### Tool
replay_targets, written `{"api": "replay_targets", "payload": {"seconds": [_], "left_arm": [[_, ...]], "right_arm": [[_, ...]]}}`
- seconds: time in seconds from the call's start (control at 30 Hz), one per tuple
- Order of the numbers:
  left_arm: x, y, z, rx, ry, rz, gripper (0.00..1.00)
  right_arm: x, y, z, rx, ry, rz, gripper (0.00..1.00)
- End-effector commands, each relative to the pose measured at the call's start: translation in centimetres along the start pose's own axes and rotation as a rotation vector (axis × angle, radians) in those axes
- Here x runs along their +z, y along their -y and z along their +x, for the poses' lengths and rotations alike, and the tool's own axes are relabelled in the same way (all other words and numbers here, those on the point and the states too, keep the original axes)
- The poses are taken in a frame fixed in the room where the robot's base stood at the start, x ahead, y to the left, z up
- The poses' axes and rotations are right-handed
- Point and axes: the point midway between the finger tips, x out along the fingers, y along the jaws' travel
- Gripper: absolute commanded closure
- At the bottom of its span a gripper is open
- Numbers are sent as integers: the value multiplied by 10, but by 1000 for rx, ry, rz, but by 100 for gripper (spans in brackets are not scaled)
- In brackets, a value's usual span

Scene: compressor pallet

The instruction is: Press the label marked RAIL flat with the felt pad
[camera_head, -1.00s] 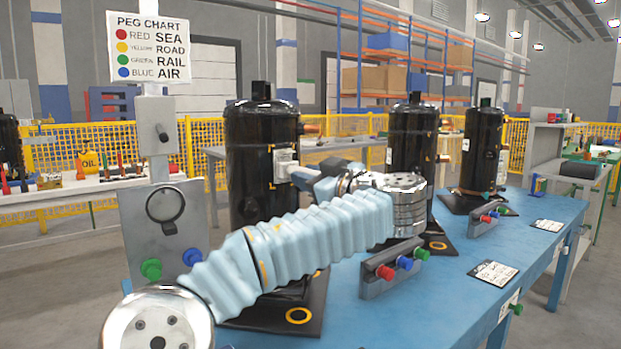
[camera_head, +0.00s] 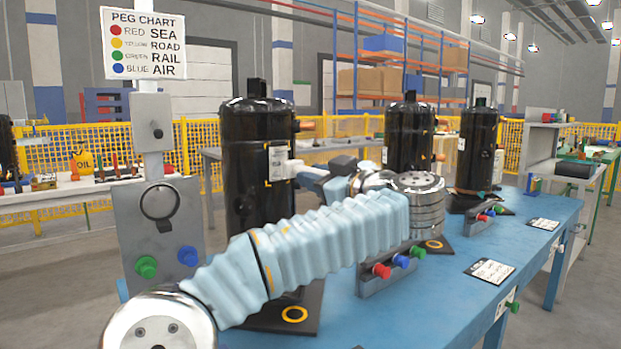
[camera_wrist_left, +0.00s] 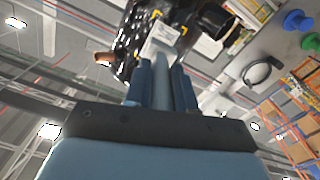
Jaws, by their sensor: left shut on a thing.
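The nearest black compressor (camera_head: 245,130) stands upright on the blue table and bears a pale label (camera_head: 277,160), whose print is too small to read. My left gripper (camera_head: 312,176) is shut on a white tool, taken to be the felt pad (camera_head: 294,168). The pad's tip is at the label's right edge in the head view; I cannot tell whether it touches. My right gripper is not in view.
The peg chart (camera_head: 145,44) pairs green with RAIL. A grey panel (camera_head: 160,225) carries a green and a blue peg. A block with coloured pegs (camera_head: 392,268) sits near my arm. Two more compressors (camera_head: 408,140) (camera_head: 477,148) stand farther back. Cards lie on the table (camera_head: 440,305).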

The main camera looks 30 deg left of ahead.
Motion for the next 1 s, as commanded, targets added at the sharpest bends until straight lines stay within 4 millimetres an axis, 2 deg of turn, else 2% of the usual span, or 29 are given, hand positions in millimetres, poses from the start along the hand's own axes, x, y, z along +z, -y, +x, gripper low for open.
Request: {"api": "replay_targets", "payload": {"seconds": [0.43,0.8,1.0], "left_arm": [[0,0,0,0,0,0,100],[18,6,21,-1,-1,0,100],[19,6,26,0,-1,1,100]], "right_arm": [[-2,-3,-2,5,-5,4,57],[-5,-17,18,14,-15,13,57],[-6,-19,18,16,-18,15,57]]}}
